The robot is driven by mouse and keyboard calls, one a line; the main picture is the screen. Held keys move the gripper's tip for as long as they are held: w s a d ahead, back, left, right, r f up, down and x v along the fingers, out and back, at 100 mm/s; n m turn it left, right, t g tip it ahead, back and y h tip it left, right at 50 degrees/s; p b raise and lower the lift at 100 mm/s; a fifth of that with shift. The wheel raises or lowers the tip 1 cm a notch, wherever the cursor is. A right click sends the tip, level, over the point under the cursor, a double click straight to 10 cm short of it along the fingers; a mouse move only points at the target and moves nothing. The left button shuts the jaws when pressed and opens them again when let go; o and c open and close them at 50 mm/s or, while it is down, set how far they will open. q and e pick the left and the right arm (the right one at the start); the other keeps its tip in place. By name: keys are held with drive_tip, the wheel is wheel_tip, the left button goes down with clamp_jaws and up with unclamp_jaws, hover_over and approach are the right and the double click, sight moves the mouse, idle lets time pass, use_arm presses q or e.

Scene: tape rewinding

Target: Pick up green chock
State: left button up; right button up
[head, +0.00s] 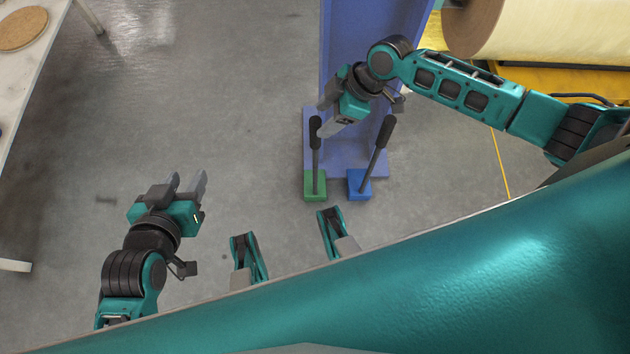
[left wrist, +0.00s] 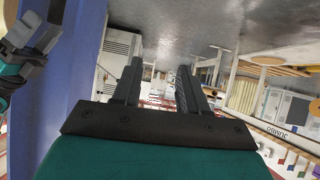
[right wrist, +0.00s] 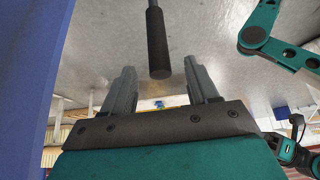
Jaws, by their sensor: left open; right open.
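The green chock (head: 315,191) is a small block on the floor at the foot of the blue-purple stand. A thin rod with a black grip (head: 315,128) rises from it. My right gripper (head: 323,118) is open beside this grip at its upper end. In the right wrist view, a black grip (right wrist: 158,48) appears between the two open fingers, toward their tips, with no visible contact. The green block is not seen there. My left gripper (head: 187,179) is open and empty, well left of the green chock. The left wrist view shows nothing between its fingers.
A blue chock (head: 359,185) with its own black-gripped rod (head: 385,132) stands close right of the green one. The stand (head: 345,160) rises behind both. A large roll (head: 540,28) is at upper right, a table (head: 45,70) at left. Floor between is clear.

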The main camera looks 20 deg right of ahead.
sight(320, 120)
drive_tip(key=b+x, duration=0.2)
drive_tip(key=x, duration=0.3)
drive_tip(key=shift+c, duration=0.4)
clamp_jaws()
idle(0.7)
drive_tip(key=shift+w+r, duration=0.15)
drive_tip(key=shift+w, duration=0.05)
